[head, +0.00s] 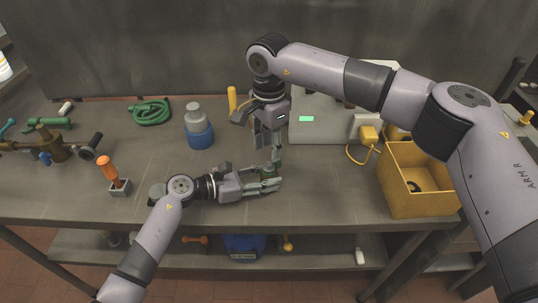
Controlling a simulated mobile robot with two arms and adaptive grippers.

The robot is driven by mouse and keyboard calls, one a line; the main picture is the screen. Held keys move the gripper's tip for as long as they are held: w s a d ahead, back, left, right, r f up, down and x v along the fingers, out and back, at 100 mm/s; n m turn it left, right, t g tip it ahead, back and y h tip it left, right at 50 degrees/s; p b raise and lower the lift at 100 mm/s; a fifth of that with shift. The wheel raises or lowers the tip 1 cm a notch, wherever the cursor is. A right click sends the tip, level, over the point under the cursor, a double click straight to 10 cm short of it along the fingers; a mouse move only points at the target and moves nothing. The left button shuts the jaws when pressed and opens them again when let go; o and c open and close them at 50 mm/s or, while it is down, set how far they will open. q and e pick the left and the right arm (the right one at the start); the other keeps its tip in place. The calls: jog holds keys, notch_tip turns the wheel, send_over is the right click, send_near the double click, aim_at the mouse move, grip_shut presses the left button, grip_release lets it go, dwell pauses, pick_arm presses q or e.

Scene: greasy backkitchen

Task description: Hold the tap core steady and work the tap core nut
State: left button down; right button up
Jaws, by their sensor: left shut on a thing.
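The tap core (269,170) is a small dark green-grey piece standing just above the bench top at the middle. My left gripper (270,184) reaches in from the left, low over the bench, and is shut on the tap core from the side. My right gripper (268,148) points down from above, with its fingers around or just beside the top of the tap core. The tap core nut is too small and too covered by the fingers to make out, so I cannot tell whether the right fingers grip it.
A yellow bin (423,205) stands at the right. A blue-based grey jar (199,128), a green hose coil (151,111) and an orange-handled tool in a block (113,176) are at the left. A pale box (325,118) stands behind my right gripper. The front middle bench is clear.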

aim_at(269, 163)
notch_tip(269, 163, up, 7)
jog(key=shift+r, duration=0.2)
jog(key=shift+c, duration=0.2)
jog(key=shift+f, duration=0.25)
jog(key=shift+c, duration=0.5)
notch_tip(269, 163, down, 11)
jog(key=shift+f+n, duration=0.15)
jog(key=shift+n, duration=1.05)
jog(key=shift+f, duration=0.1)
jog(key=shift+c, duration=0.4)
grip_shut()
grip_release()
